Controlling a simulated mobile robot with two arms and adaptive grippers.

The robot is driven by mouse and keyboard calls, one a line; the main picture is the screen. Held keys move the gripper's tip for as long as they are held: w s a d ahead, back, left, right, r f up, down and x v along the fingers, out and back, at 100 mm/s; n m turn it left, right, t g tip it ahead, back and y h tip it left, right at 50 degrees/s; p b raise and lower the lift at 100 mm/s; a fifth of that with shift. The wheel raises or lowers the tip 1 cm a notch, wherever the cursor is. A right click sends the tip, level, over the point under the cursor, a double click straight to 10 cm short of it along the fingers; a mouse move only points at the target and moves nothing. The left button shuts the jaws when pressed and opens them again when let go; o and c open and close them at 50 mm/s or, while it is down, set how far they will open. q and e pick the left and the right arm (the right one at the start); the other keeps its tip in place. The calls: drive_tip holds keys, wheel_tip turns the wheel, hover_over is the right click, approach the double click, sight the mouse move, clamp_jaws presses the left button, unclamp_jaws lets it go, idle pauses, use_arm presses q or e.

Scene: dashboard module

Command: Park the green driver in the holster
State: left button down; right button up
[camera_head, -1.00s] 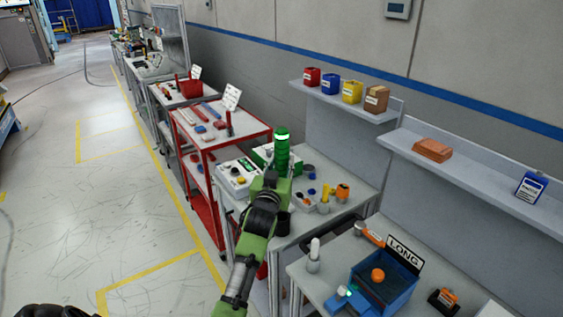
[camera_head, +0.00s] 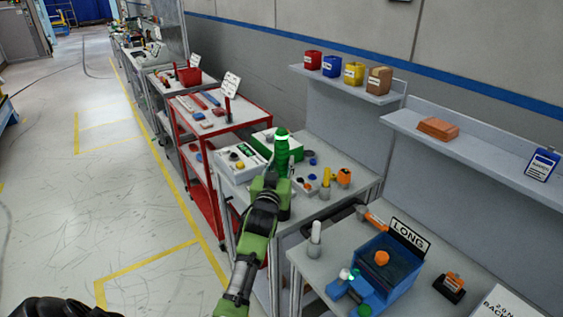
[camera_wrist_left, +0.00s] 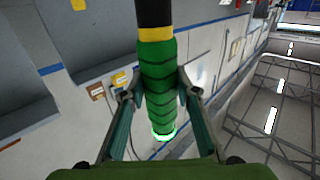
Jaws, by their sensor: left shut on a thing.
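My left gripper (camera_head: 276,184) is shut on the green driver (camera_head: 281,153), which stands roughly upright above the middle bench in the head view. In the left wrist view the driver (camera_wrist_left: 159,85) shows a ribbed green handle, a yellow band, a black shaft running out of the top of the picture and a pale lit ring at the other end. The two fingers (camera_wrist_left: 160,88) press on the handle from both sides. I cannot make out the holster for certain.
The middle bench holds a white box (camera_head: 241,162), a green case (camera_head: 264,142) and small coloured parts. A red cart (camera_head: 205,165) stands behind. Shelves run along the wall; the floor at left is clear.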

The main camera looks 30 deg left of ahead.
sight(281, 176)
use_arm(q)
drive_tip(key=shift+f+b, duration=0.6)
drive_tip(key=shift+f, duration=0.3)
drive_tip(key=shift+f+b, duration=0.55)
drive_tip(key=shift+f, duration=0.25)
drive_tip(key=shift+f, duration=0.65)
idle(0.4)
drive_tip(key=c, duration=1.5)
unclamp_jaws()
drive_tip(key=shift+s, duration=0.1)
